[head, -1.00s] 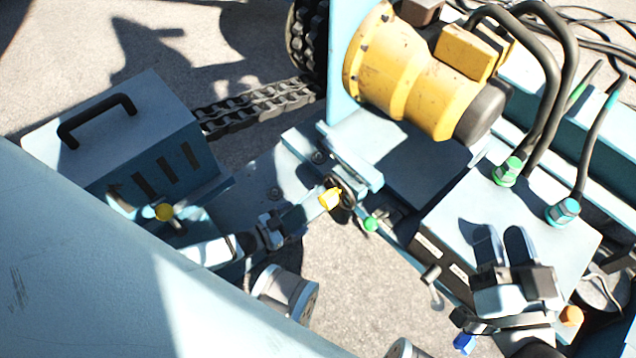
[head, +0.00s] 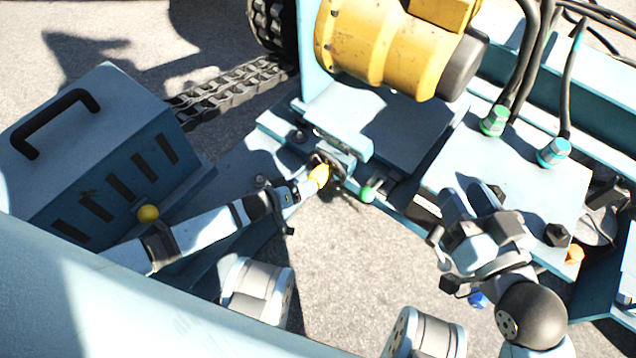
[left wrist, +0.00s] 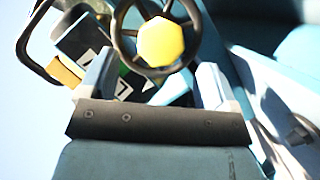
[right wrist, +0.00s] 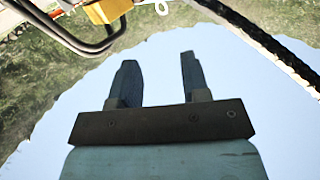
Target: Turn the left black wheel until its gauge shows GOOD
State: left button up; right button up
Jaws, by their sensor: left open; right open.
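The black wheel (left wrist: 122,42) with a yellow hub (left wrist: 160,42) fills the upper middle of the left wrist view. In the head view the wheel (head: 338,168) is small and partly hidden near its yellow hub (head: 318,175). My left gripper (left wrist: 157,80) is open, its fingers apart just below the wheel's rim, with nothing seen between them; in the head view it (head: 298,188) is beside the hub. A black-and-white marked plate with some green (left wrist: 120,82) shows behind the wheel; I cannot read it as a gauge. My right gripper (right wrist: 155,80) is open and empty.
A green knob (head: 368,193) is just right of the wheel. A yellow motor (head: 380,45) stands behind it. A blue box with a black handle (head: 90,150) is at left. A light-blue block with hoses (head: 540,190) lies near my right gripper (head: 465,203).

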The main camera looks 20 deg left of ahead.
aim_at(318, 178)
pick_arm(q)
jog(key=b+x, duration=0.2)
jog(key=x, duration=0.3)
jog(key=shift+f+b, duration=0.25)
jog(key=shift+b, duration=0.15)
jog(key=shift+w+d+b, duration=0.4)
jog(key=shift+w, duration=0.15)
pick_arm(e)
jog(key=w+n+t, duration=0.1)
jog(key=w+d+n+y, duration=0.1)
jog(key=n, duration=0.1)
jog(key=shift+w+d+r+t, duration=0.1)
jog(key=shift+d+r+t, duration=0.05)
jog(key=shift+r+t, duration=0.25)
